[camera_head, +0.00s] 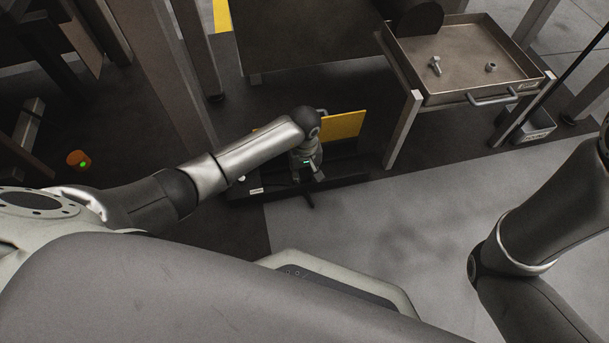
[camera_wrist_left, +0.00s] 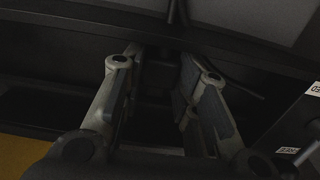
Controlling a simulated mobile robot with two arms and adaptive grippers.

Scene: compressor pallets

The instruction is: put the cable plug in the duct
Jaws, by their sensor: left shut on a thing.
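My left gripper (camera_head: 312,172) reaches down at the middle of the head view, over a long dark box-like rail with a small white label (camera_head: 256,191). In the left wrist view its two fingers (camera_wrist_left: 162,72) stand on either side of a dark block, which I take to be the cable plug (camera_wrist_left: 156,76). The gripper is shut on it, but its outline is hard to see in the shadow. A thin dark cable (camera_wrist_left: 176,12) shows above it at the top of the wrist view. The dark rail (camera_wrist_left: 60,50) crosses behind the fingers; I cannot tell whether it is the duct, or whether the plug touches it.
A yellow panel (camera_head: 344,125) stands just behind the left gripper. A metal tray table (camera_head: 463,97) holding a bolt (camera_head: 435,66) and a nut (camera_head: 491,67) is at the upper right. An orange button with a green light (camera_head: 78,159) is at the left. Grey floor (camera_head: 370,240) in front is clear.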

